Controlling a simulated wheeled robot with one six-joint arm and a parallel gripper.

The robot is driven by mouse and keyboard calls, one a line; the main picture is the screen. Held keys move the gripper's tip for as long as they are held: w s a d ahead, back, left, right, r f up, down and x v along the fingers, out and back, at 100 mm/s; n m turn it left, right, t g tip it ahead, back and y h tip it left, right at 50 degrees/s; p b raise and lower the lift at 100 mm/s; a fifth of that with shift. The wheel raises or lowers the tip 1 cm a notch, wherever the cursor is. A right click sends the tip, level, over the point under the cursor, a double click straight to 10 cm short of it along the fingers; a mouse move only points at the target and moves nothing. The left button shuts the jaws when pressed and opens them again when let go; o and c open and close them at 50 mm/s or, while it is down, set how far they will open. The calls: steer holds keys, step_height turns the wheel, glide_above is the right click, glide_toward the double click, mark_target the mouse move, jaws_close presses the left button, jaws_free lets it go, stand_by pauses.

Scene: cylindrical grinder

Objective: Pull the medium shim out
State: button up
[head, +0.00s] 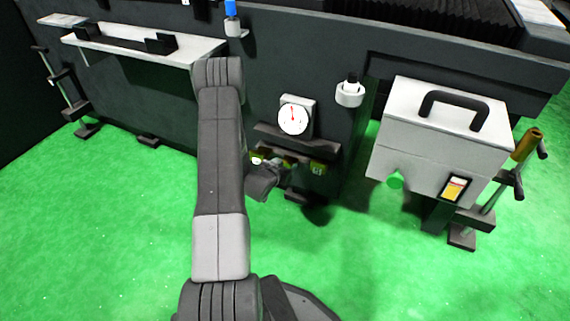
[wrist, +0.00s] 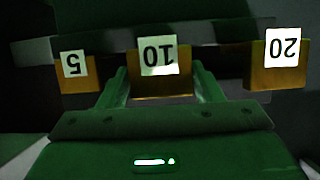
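The medium shim (wrist: 160,84), a brown-yellow block with an upside-down "10" label, sits in the middle of a row in the wrist view. The "5" shim (wrist: 78,76) is on its left and the larger "20" shim (wrist: 278,74) on its right. My gripper (wrist: 160,67) has one finger on each side of the medium shim. The fingers are very close to its sides, and I cannot tell whether they touch it. In the head view my gripper (head: 281,176) is at the small rack under the dial, and my wrist partly hides the shims there.
The shim rack (head: 295,139) is on the dark machine front, below a round dial gauge (head: 293,118). A grey box with a black handle (head: 445,128) stands to the right. A shelf (head: 130,42) is at upper left. Green floor (head: 110,220) is clear in front.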

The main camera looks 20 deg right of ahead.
steer(key=shift+o, duration=1.4)
steer(key=shift+r, duration=0.1)
steer(key=shift+a, duration=0.15)
steer(key=p+v, duration=0.3)
steer(key=v, duration=1)
steer(key=shift+s+a, duration=0.2)
steer(key=shift+s, duration=0.1)
steer(key=shift+w+d, duration=0.1)
steer(key=b+x, duration=0.3)
steer(key=x, duration=1)
steer(key=shift+w+d, duration=0.15)
steer(key=shift+d, duration=0.05)
steer(key=shift+w+d, duration=0.3)
steer(key=shift+w, duration=0.05)
steer(key=shift+s+a, duration=0.1)
